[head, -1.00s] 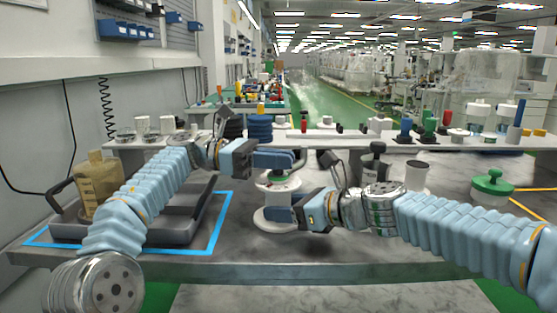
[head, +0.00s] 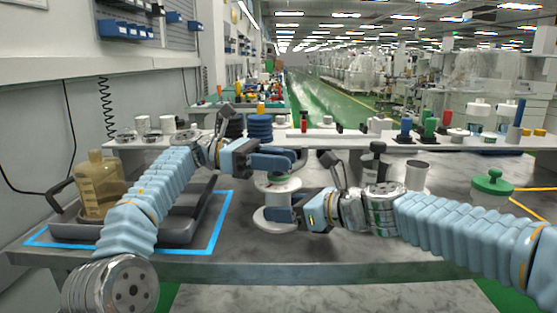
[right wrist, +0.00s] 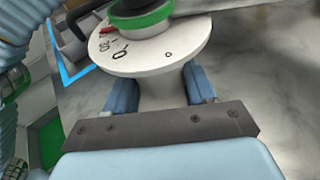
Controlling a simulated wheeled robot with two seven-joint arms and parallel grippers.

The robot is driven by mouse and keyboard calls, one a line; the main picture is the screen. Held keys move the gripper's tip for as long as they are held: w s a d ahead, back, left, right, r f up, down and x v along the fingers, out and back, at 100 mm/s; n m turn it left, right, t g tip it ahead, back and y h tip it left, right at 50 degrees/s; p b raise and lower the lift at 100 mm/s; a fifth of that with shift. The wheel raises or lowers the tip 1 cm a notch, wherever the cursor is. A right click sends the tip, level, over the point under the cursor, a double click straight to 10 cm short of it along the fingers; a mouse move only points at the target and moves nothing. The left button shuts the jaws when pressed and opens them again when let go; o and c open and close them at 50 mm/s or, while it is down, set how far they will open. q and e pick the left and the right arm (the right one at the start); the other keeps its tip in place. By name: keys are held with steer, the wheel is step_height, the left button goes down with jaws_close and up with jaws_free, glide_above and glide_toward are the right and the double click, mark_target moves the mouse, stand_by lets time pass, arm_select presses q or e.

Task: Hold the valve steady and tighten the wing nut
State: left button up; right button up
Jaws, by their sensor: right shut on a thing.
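The valve (head: 275,220) is a white spool-like body with a wide round top and base, standing upright on the metal bench. In the right wrist view its white top plate (right wrist: 165,55) carries black marks, a small red mark and a green ring with a dark part above, cut by the frame edge. My right gripper (head: 290,208) is shut on the valve's neck, with a finger on each side in the right wrist view (right wrist: 165,90). My left gripper (head: 280,159) is just above the valve's top, its fingers level. I cannot make out the wing nut or the gap between those fingers.
A grey tray (head: 185,225) with an amber jug (head: 98,185) lies inside a blue outline at left. A white shelf (head: 340,140) runs behind.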

arm_select(q)
steer(key=shift+t, duration=0.3)
steer(key=shift+r+n+t, duration=0.1)
steer(key=shift+n+t, duration=0.2)
steer(key=shift+n, duration=0.1)
steer(key=n+t, duration=0.3)
steer(key=t, duration=0.1)
steer(key=n+t, duration=0.3)
steer(key=t, duration=0.2)
steer(key=shift+s+t, duration=0.15)
steer(key=shift+t, duration=0.15)
steer(key=s+a+n+t, duration=0.1)
steer(key=s+a, duration=0.3)
steer(key=a, duration=0.8)
steer(key=w+a+r+n+t+y, duration=0.5)
steer(key=a+r+n+t, duration=0.4)
steer(key=n+t, duration=0.4)
steer(key=s+a+f+n+y, duration=0.1)
steer(key=a+f+n+y, duration=0.1)
steer(key=a+n+y, duration=0.6)
steer(key=n+y, duration=0.2)
steer(key=n, duration=0.5)
steer(key=shift+a+t, duration=0.3)
